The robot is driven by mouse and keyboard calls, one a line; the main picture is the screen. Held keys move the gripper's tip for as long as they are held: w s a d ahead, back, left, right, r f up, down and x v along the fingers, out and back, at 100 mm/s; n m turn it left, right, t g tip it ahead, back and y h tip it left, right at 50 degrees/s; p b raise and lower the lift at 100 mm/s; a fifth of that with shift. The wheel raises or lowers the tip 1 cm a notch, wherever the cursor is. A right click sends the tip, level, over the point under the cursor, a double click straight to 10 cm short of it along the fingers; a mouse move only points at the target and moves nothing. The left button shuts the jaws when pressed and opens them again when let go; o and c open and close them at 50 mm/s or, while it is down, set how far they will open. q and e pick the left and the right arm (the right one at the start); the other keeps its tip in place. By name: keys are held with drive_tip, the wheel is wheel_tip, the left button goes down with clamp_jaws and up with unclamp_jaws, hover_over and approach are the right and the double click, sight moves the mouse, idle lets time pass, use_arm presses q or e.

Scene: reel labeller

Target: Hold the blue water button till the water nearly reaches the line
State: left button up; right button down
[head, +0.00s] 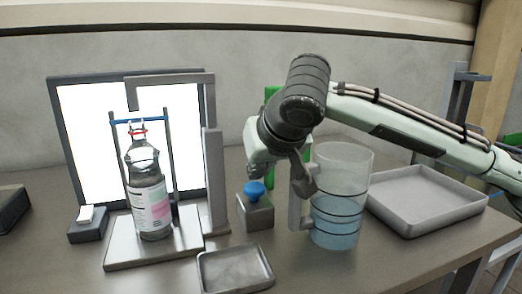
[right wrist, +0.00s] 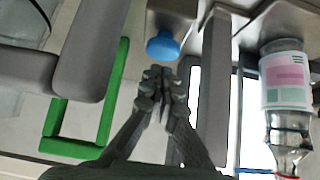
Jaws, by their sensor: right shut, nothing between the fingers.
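The blue button (head: 255,189) sits on top of a small grey box (head: 256,213) and also shows in the right wrist view (right wrist: 163,46). My left gripper is out of view.
A labelled bottle (head: 149,195) stands on a metal plate before a bright panel (head: 86,140). A small tray (head: 236,270) lies in front, and a larger grey tray (head: 425,203) lies right of the jug. A green frame (right wrist: 112,100) shows near my fingers.

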drive_tip(key=shift+f, duration=0.8)
drive_tip(key=shift+f, duration=0.1)
